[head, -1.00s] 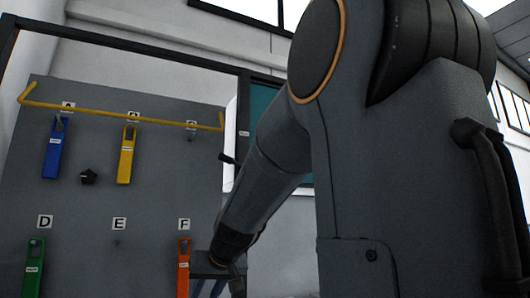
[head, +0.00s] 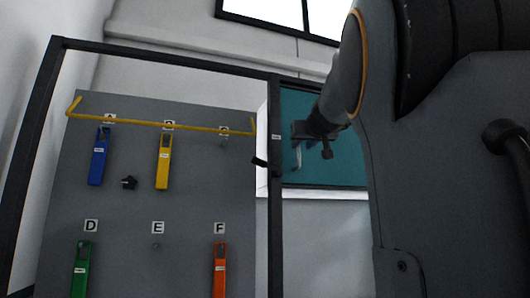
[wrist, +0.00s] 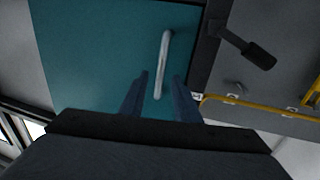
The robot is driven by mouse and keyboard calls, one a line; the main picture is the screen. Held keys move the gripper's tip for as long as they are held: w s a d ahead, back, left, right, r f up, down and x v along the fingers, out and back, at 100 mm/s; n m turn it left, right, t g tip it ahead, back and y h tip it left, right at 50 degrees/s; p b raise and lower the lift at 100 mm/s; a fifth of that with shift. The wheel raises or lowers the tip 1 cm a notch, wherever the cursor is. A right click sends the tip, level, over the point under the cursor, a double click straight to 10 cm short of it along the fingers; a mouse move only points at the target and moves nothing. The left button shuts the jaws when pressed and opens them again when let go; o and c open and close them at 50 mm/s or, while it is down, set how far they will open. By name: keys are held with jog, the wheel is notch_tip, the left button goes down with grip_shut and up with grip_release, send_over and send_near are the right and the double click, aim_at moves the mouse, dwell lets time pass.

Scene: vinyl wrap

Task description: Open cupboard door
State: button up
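A teal door panel (head: 345,165) with a pale metal bar handle (head: 297,156) is right of the dark frame post in the head view. In the wrist view, the teal panel (wrist: 90,50) fills the upper middle and looks flat. Its upright handle (wrist: 164,48) shows between and beyond my two blue-grey fingers. My gripper (wrist: 161,76) is open, its fingers apart on either side of the handle's lower part. I cannot tell how deep the handle lies between them. In the head view my dark wrist is in front of the panel, just above and right of the handle.
A dark frame (head: 274,220) stands left of the teal panel, with a black lever (head: 261,162) on it. A window (head: 270,12) is above.

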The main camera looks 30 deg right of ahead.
aim_at(299, 148)
jog(key=shift+p+x, duration=0.55)
jog(key=shift+x, duration=1.1)
grip_shut()
